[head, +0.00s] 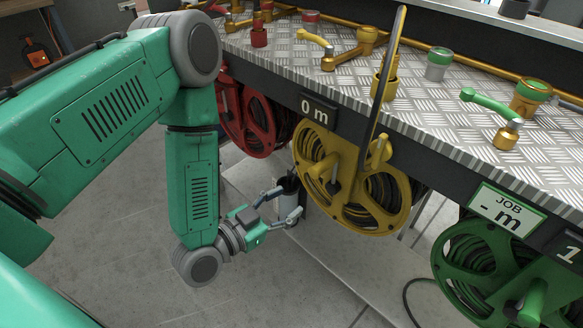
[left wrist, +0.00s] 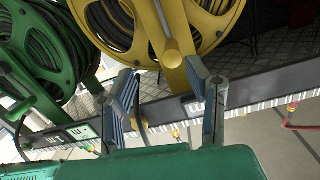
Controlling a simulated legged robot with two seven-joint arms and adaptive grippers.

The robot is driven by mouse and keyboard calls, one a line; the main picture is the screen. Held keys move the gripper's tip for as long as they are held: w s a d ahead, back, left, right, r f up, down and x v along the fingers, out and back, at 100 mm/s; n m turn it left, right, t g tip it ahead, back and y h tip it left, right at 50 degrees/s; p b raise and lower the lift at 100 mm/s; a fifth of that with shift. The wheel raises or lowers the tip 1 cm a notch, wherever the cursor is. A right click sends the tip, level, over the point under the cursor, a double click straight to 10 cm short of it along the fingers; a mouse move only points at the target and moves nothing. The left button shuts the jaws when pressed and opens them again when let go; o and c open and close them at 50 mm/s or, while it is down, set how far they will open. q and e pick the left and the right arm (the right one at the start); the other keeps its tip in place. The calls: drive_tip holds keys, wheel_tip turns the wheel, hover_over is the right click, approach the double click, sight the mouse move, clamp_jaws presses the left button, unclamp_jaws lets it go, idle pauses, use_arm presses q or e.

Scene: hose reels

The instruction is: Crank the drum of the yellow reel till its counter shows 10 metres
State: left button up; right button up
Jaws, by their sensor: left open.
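The yellow reel (head: 312,150) hangs under the front edge of the bench, black hose wound inside it. Its counter (head: 318,110) reads 0 m. My right gripper is in neither view.
A red reel (head: 262,135) hangs to the left and a green reel (head: 475,262) to the right. A JOB sign (head: 507,207) shows a dash and m. Valves and a brass pipe stand on the bench top (head: 400,110). A black hose (head: 388,75) rises before the yellow reel.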

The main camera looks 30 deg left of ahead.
sight(324, 165)
use_arm(q)
drive_tip(key=shift+t, duration=0.7)
drive_tip(key=b+x, duration=0.1)
drive_tip(key=x, duration=0.3)
drive_tip(key=r+x, duration=0.1)
drive_tip(key=x, duration=0.3)
drive_tip(key=a+b+x, duration=0.1)
drive_tip(key=x, duration=0.3)
drive_tip(key=shift+w+d+r+b, duration=0.2)
drive_tip(key=shift+w+r+b, duration=0.15)
drive_tip(key=shift+w, duration=0.2)
drive_tip(key=shift+w+d, duration=0.4)
drive_tip(key=shift+a, duration=0.2)
clamp_jaws()
